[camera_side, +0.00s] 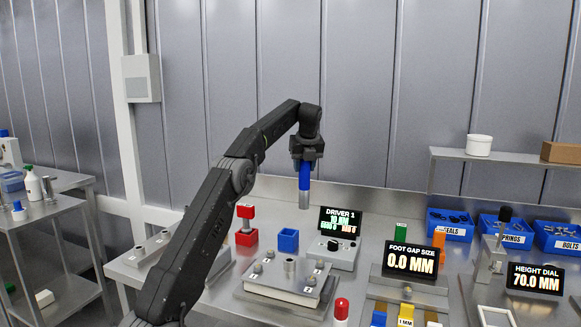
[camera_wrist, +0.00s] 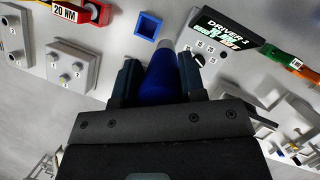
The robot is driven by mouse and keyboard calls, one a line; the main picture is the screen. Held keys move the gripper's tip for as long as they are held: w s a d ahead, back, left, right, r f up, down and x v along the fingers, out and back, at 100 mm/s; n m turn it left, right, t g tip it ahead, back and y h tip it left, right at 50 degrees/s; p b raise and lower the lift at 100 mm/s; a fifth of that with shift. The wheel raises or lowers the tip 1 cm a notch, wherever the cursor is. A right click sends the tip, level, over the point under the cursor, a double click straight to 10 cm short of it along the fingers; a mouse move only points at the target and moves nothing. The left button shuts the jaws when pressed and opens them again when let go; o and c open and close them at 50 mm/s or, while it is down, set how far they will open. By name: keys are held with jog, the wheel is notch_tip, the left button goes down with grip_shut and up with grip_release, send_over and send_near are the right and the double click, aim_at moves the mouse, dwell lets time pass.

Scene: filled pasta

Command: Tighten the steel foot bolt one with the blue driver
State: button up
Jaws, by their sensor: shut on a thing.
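My gripper (camera_side: 305,166) is shut on the blue driver (camera_side: 304,181). The driver hangs upright with its grey tip down, in the air above the bench. In the wrist view the blue driver (camera_wrist: 161,80) lies between the two fingers.
The DRIVER 1 display (camera_side: 340,221) stands behind its control box (camera_side: 333,254). A red driver (camera_side: 245,211) stands in a red holder (camera_side: 246,238). The foot gap display (camera_side: 410,261) reads 0.0 MM; the height dial (camera_side: 535,279) reads 70.0 MM. Blue bins (camera_side: 450,226) line the back right.

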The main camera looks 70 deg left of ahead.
jog(key=w+d, duration=0.4)
jog(key=d, duration=0.8)
jog(key=w+d+m, duration=0.1)
jog(key=w+d, duration=0.3)
jog(key=d, duration=0.7)
jog(key=w+d, duration=0.4)
jog(key=d, duration=0.8)
jog(key=shift+w+f, duration=0.2)
jog(key=shift+f, duration=2.3)
jog(key=shift+f, duration=3.75)
jog(key=shift+r, duration=0.1)
jog(key=shift+r, duration=2.5)
